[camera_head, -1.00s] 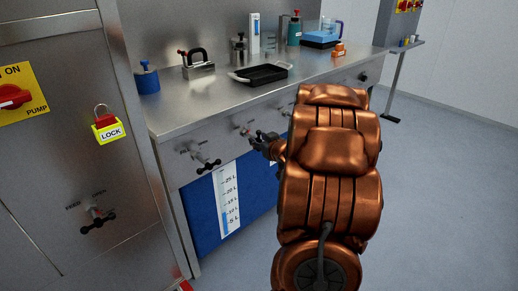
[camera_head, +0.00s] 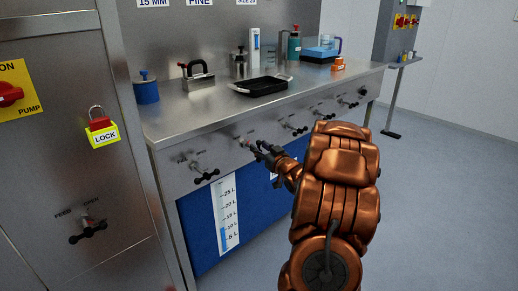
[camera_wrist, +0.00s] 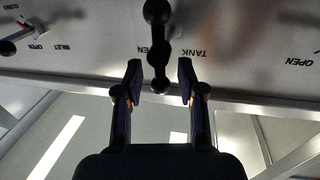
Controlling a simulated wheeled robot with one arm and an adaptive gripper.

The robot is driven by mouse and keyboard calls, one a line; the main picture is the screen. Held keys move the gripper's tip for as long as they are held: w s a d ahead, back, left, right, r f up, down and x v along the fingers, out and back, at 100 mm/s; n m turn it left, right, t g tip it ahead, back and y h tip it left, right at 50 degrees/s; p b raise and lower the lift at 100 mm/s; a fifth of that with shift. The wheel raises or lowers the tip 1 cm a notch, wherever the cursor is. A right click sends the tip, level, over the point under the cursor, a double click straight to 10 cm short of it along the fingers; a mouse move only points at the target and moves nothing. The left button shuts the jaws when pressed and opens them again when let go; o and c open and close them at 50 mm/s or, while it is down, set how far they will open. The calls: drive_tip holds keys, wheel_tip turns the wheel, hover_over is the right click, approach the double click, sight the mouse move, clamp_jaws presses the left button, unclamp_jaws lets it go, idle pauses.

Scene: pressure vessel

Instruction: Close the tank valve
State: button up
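The tank valve shows in the wrist view as a black bar handle (camera_wrist: 157,45) with rounded ends, on a steel panel marked TANK and OPEN, the letters upside down. My gripper (camera_wrist: 160,82) is open, with one finger on each side of the handle's near end. I see gaps between the fingers and the handle, so it is not gripped. In the head view my gripper (camera_head: 265,152) is at the front panel of the steel bench, by a valve with a small red part (camera_head: 242,142). My gripper hides most of that handle.
Another black valve handle (camera_head: 205,174) is left of my gripper, and several more (camera_head: 293,127) are to the right. A blue tank (camera_head: 200,225) with a litre scale (camera_head: 228,215) is below. The feed valve (camera_head: 88,230) is on the left cabinet. Floor at the right is clear.

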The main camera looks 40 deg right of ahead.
drive_tip(key=shift+w+d, duration=0.15)
drive_tip(key=shift+w, duration=0.55)
clamp_jaws()
